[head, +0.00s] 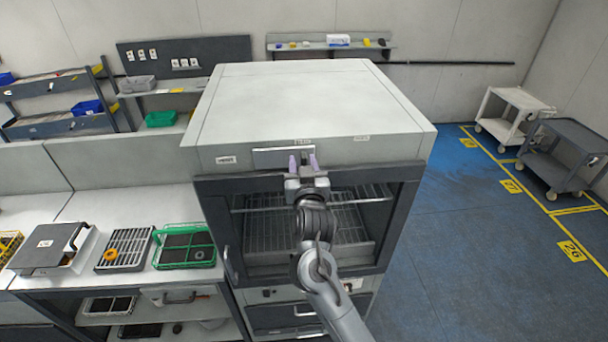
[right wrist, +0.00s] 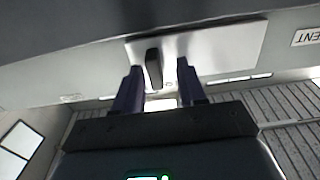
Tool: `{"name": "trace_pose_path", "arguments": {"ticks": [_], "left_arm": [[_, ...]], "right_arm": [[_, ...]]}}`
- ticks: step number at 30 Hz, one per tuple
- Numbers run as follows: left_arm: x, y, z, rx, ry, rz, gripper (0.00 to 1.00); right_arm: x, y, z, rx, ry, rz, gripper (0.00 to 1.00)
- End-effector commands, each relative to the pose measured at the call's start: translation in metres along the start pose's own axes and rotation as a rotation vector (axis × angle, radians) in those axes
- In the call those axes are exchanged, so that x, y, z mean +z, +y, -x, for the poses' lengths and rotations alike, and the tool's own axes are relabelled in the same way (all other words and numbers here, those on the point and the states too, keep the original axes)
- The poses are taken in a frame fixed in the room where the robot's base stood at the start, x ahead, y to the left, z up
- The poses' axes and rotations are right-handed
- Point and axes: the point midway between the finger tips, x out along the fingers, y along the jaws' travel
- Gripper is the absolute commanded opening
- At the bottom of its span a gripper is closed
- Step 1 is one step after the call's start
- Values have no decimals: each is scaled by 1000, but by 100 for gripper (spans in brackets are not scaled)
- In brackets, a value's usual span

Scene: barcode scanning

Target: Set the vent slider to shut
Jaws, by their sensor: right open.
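The vent slider's silver plate (head: 270,157) is on the front top edge of the large grey cabinet (head: 315,95); it also shows in the right wrist view (right wrist: 220,45). A dark upright slider knob (right wrist: 153,69) stands out from the plate. My right gripper (head: 302,164) is open in front of the plate, its purple-grey fingers (right wrist: 159,75) pointing at it. In the right wrist view the knob lies between the fingertips, closer to the left one. Contact cannot be told. My left gripper is not in view.
A VENT label (head: 227,160) is left of the plate. Below is the cabinet's dark-framed front (head: 215,205) with wire racks inside. A counter (head: 135,205) with trays and a green basket (head: 185,247) is at left. Blue floor (head: 470,230) and carts (head: 565,155) are at right.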

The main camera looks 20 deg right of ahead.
Motion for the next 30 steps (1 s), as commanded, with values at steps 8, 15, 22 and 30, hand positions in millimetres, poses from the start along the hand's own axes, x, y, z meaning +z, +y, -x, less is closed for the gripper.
{"name": "trace_pose_path", "arguments": {"ticks": [8, 15, 22, 30], "left_arm": [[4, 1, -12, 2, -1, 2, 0], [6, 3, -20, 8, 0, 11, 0], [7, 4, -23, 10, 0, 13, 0], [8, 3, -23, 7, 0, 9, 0]], "right_arm": [[3, -1, 35, -3, 0, -3, 40], [2, -1, 76, -3, -1, -4, 40], [1, -1, 100, -3, -1, -2, 40], [0, -1, 105, -3, -1, 0, 40]]}}
